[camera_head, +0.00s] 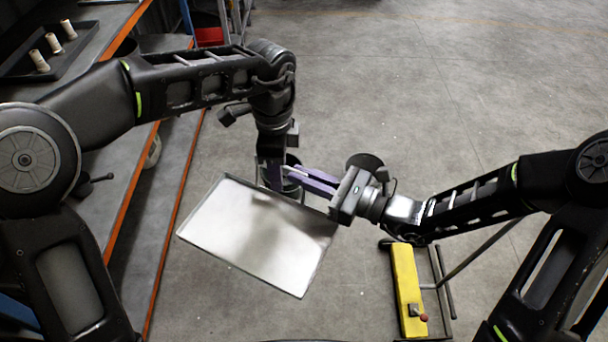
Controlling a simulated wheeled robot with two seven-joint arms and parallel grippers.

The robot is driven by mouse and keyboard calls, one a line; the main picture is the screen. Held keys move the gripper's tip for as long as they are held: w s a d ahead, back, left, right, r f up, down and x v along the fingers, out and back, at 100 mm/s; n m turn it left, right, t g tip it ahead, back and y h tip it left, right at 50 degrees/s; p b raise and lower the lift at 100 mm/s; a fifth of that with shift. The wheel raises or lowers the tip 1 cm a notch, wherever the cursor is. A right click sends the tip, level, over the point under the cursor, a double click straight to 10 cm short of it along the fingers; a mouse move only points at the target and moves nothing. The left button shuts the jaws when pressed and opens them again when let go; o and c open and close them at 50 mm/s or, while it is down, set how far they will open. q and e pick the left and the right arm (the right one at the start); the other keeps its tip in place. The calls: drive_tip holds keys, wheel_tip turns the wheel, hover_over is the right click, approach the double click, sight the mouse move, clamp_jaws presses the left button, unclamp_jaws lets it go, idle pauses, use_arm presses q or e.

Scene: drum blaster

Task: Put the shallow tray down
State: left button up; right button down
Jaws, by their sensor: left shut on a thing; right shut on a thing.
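The shallow tray (255,236) is a flat, shiny metal sheet with a low dark rim. It hangs in the air over the concrete floor, in the middle of the view, turned at an angle. My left gripper (271,176) comes down from above and is shut on the tray's far edge. My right gripper (305,179), with purple fingers, reaches in from the right and is shut on the tray near the same far edge. The exact contact of the fingertips is partly hidden where the two grippers meet close together.
A dark bench (105,38) with orange-edged shelves runs along the left. A black tray (77,57) on it holds 3 cream spools. Open floor lies behind.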

use_arm(q)
wheel_tip(320, 180, up, 8)
drive_tip(key=shift+f, duration=0.25)
idle(0.4)
